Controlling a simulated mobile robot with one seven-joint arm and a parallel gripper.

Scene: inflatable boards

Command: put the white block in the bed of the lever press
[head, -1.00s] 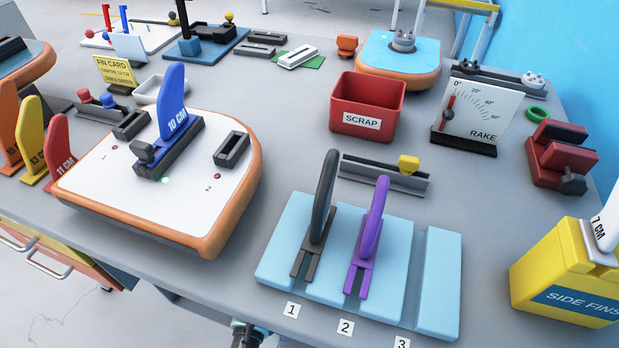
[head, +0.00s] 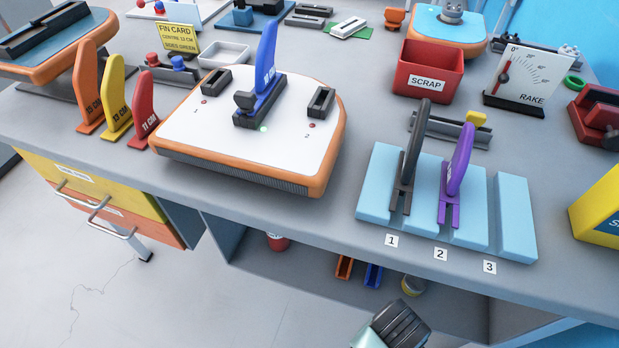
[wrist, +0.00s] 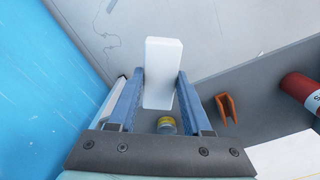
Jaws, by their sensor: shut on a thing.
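The white block (wrist: 163,70) is a plain upright-looking box between the two blue fingers of my gripper (wrist: 162,88) in the wrist view. The fingers are shut on its sides. In the head view part of my own arm end (head: 395,325) shows at the bottom edge, in front of the table and low; the block is hidden there. A blue board with a dark upright device (head: 245,14) at the far back is cut off by the top edge; I cannot tell whether it is the lever press. Its bed is not clearly seen.
The grey table front edge (head: 300,225) lies above my arm end in the picture. A shelf below holds a red can (head: 278,241), an orange clip (head: 344,267) and a yellow tin (head: 413,286). A light blue rack (head: 515,220) and a white-topped board (head: 190,130) stand near the edge.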

